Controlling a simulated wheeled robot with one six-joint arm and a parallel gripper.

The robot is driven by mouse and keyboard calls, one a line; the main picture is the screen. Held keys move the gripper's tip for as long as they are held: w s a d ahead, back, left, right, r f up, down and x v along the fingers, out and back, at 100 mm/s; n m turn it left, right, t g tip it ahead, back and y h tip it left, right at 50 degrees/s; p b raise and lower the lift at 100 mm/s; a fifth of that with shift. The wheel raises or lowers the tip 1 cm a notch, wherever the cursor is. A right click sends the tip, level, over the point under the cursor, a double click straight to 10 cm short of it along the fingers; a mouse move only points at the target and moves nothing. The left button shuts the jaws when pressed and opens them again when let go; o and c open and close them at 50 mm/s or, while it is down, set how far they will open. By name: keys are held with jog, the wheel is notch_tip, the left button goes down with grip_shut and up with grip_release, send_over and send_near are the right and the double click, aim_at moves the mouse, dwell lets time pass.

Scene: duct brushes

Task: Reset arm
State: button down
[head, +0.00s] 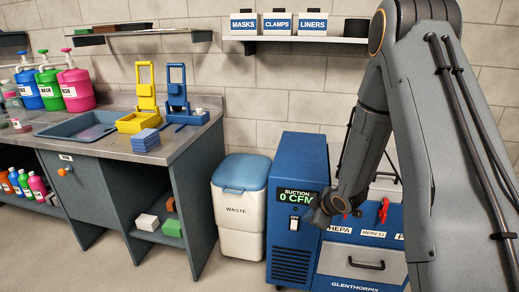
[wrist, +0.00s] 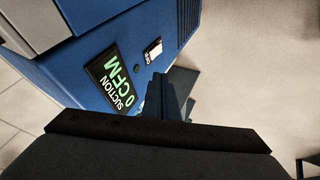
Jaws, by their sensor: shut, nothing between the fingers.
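My arm reaches down across the right of the head view, and its end is beside the blue suction unit (head: 298,190). My gripper (wrist: 165,95) shows in the wrist view as dark fingers, shut and empty. It is over the side of the unit's front in that view, close to the lit display (wrist: 115,82) reading "SUCTION 0 CFM". I cannot tell whether it touches the unit. In the head view the arm's end covers part of the unit's right side, and the fingers are hard to make out.
A white waste bin (head: 240,212) with a blue lid stands left of the unit. A grey workbench (head: 110,143) holds yellow and blue stands, a blue block stack and pump bottles. A wall shelf (head: 300,39) carries labelled boxes. Floor in front of the bench is clear.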

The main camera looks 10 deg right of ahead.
jog(key=s+r+m+g+h, duration=0.3)
jog(key=s+r+m, duration=0.3)
jog(key=s+r, duration=0.45)
jog(key=s+a+r+m+g, duration=0.2)
jog(key=s+r+m, duration=0.1)
jog(key=s, duration=0.6)
jog(key=s+a+r+m+g, duration=0.2)
jog(key=s+a+r+m, duration=0.1)
jog(key=s, duration=0.6)
jog(key=shift+s+a+r+y, duration=0.3)
jog(key=shift+r, duration=0.05)
jog(key=shift+d+m, duration=0.15)
jog(key=shift+m, duration=0.15)
